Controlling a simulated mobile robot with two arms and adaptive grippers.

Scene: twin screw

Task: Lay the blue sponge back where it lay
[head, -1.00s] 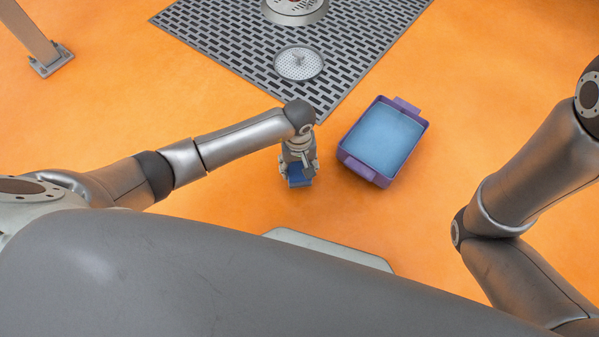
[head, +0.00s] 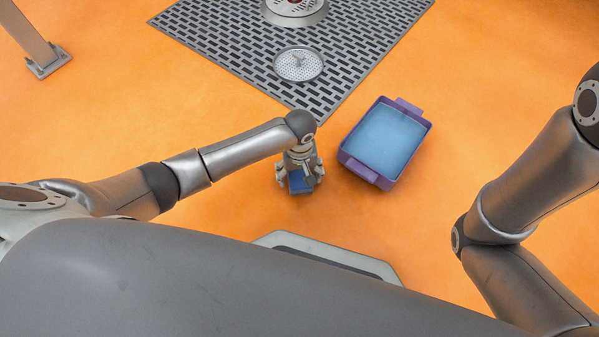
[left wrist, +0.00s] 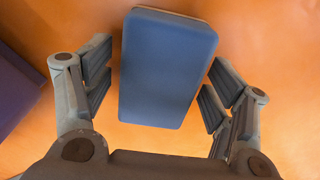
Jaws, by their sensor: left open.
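The blue sponge (left wrist: 168,70) lies on the orange floor between the spread fingers of my left gripper (left wrist: 155,95) in the left wrist view. In the head view my left gripper (head: 300,181) points down, open, around the sponge (head: 299,182), which is partly hidden by the gripper. My right gripper is out of view; only my right arm shows at the right.
A purple tub (head: 347,164) holding blue water stands just right of my left gripper. A grey slotted floor grate (head: 225,38) with a round perforated strainer (head: 299,63) lies behind. A grey post foot (head: 50,62) is at far left. Open orange floor lies around.

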